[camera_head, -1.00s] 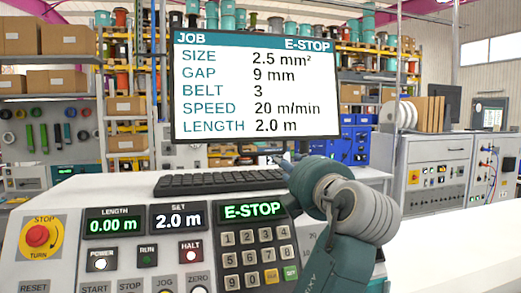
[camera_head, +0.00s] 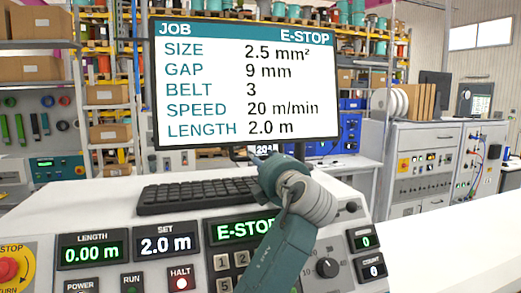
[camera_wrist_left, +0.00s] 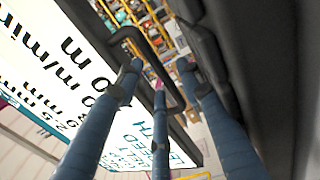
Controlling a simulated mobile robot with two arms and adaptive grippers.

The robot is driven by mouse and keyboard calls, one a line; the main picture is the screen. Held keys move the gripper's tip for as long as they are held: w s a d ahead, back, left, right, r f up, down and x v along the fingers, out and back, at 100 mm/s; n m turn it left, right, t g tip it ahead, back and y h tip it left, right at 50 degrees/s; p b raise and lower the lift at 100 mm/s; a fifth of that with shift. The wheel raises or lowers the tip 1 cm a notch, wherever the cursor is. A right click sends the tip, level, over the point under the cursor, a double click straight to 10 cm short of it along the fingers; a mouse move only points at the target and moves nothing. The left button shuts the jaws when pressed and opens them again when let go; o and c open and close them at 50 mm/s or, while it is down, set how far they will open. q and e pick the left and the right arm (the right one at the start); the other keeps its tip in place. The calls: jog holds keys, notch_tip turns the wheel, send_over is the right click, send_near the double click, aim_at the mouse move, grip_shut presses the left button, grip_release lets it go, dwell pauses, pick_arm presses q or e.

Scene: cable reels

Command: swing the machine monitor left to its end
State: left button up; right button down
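The machine monitor (camera_head: 246,85) stands above the console in the head view, facing me, its screen showing job values and E-STOP. It fills the left of the left wrist view (camera_wrist_left: 70,85). A dark bent bar (camera_wrist_left: 141,42) runs along its edge there; a dark bracket (camera_head: 240,152) shows under the monitor in the head view. My left gripper (camera_head: 262,162) is just below the monitor's lower edge, beside the keyboard. In the left wrist view its fingers (camera_wrist_left: 157,72) are spread apart around or beside the bar; I cannot tell whether they touch it. My right gripper is not in view.
A black keyboard (camera_head: 195,194) lies on the white console under the monitor. The console front carries displays, a keypad and a red stop button (camera_head: 8,268). Another grey machine (camera_head: 425,165) stands at the right. Shelves with boxes and reels fill the background.

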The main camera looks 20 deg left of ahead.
pick_arm(q)
jog(key=shift+w+a+r, duration=0.15)
jog(key=shift+w+a, duration=0.1)
jog(key=shift+w, duration=0.15)
jog(key=shift+c, duration=1.2)
jog(key=shift+w, duration=0.1)
grip_shut()
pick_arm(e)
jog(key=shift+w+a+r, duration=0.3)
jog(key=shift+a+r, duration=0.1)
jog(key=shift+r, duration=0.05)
